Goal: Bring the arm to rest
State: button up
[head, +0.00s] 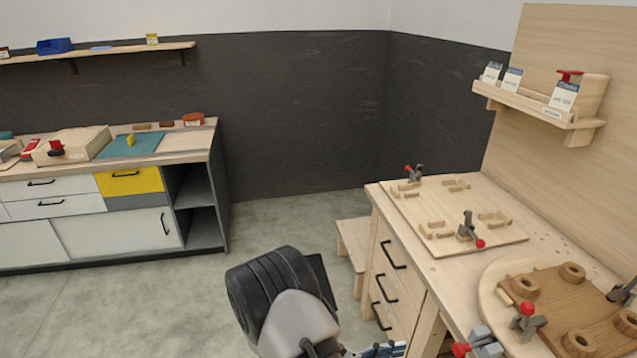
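A rounded black and grey part of my own arm shows at the bottom centre of the head view, over the floor and left of the workbench (455,262). The fingers of my gripper do not show, so I cannot see whether they hold anything. The arm part stands apart from the left cabinet.
The workbench at right carries a jig board (425,215) with red-tipped clamps and a brown wooden form (565,295). A small shelf (535,105) hangs above it. A wooden stool (353,245) stands beside its drawers. A cabinet (80,235) stands left; the floor (150,310) between is clear.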

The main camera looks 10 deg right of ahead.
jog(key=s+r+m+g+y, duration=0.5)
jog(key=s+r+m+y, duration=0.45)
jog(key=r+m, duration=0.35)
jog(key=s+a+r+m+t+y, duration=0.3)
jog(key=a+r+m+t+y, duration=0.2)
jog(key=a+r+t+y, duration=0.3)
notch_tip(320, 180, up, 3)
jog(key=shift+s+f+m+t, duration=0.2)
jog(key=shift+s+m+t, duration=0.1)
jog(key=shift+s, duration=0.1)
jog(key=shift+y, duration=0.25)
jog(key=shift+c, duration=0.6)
